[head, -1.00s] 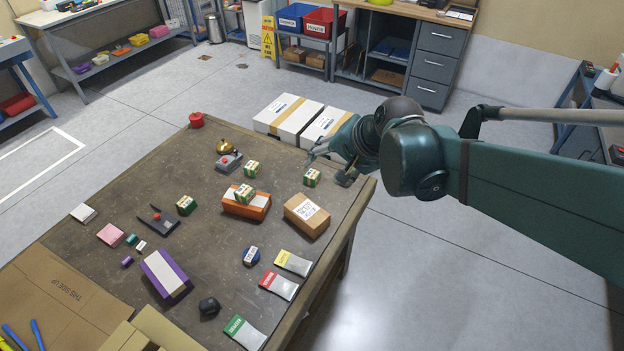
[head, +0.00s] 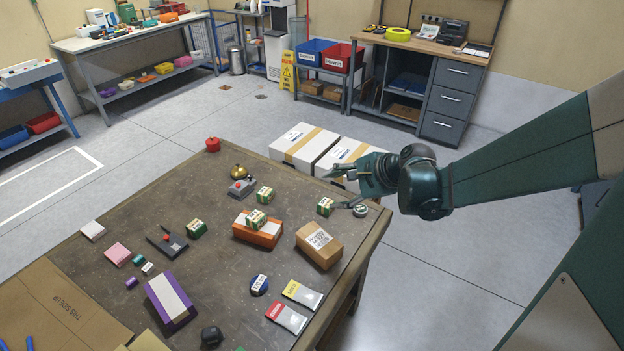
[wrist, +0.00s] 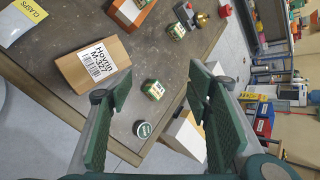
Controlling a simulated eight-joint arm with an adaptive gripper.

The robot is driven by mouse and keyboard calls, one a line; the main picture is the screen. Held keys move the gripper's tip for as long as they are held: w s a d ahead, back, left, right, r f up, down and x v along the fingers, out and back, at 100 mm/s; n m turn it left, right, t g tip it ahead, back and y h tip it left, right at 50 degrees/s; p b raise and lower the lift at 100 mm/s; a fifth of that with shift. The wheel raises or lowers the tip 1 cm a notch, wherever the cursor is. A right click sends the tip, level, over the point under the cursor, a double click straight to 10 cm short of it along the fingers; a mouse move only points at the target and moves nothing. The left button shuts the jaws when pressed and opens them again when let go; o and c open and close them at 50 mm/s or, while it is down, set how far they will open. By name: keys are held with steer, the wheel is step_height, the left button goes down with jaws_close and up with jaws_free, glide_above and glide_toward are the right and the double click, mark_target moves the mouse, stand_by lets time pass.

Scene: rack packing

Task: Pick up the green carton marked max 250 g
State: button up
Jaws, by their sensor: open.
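Several small green-and-white cartons stand on the brown table; their print is too small for me to read a weight mark. One carton (head: 325,206) is near the table's right corner and shows in the wrist view (wrist: 153,89) between my fingers. Another (head: 265,194) stands near the bell, also in the wrist view (wrist: 176,30). A third (head: 256,219) sits on an orange box, and one more (head: 196,229) is at the left by a black device. My gripper (head: 335,190) is open and empty, close to the right-corner carton and seemingly above it.
A brown box (head: 319,245) stands nearby in front. The orange box (head: 258,236) and gold bell (head: 239,171) are to the left. White boxes (head: 300,145) stand beyond the table edge.

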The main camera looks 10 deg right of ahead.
steer(key=w+d+f+m+y+b, duration=0.25)
steer(key=w+f+m, duration=0.3)
steer(key=f, duration=0.35)
steer(key=m+t+y+b, duration=0.1)
steer(key=m+t+b, duration=0.1)
steer(key=m, duration=0.2)
glide_toward(329, 204)
steer(key=shift+w+a+r, duration=0.2)
steer(key=shift+w+a, duration=0.4)
steer(key=shift+a, duration=0.25)
steer(key=shift+d+f+m+y, duration=0.25)
steer(key=shift+d+f+m, duration=0.1)
steer(key=shift+f, duration=0.3)
steer(key=shift+w+a, duration=0.1)
steer(key=shift+b+x, duration=0.3)
steer(key=shift+x, duration=0.9)
steer(key=shift+b+x, duration=0.7)
steer(key=shift+x, duration=1.95)
steer(key=shift+f, duration=0.1)
steer(key=c, duration=1.1)
